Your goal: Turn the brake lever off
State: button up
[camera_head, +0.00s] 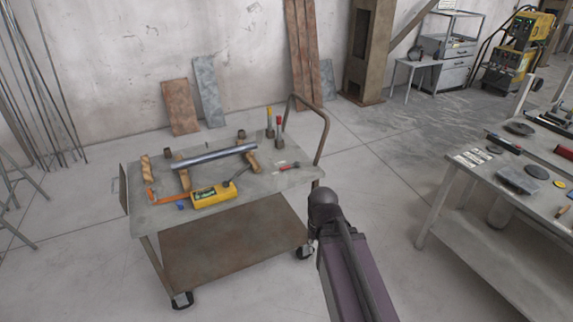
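A grey cart (225,205) stands left of centre. At the cart's back right, two upright stems stand side by side, one with a yellow top (269,113) and one with a red top (279,121). A small red-handled piece (287,167) lies near the right edge. I cannot tell which of these, if any, is the brake lever, or its setting. My arm's dark joint and purple-grey link show right of the cart; my gripper is not visible.
A yellow box (213,195) and an orange piece (165,197) lie on the cart's front. A bent handle rail (321,132) rises at its right end. A workbench (490,200) with tools stands at right. Bare floor (385,180) lies between cart and workbench.

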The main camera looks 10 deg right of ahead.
aim_at(296, 164)
jog(key=i, duration=0.85)
jog(key=z, duration=0.05)
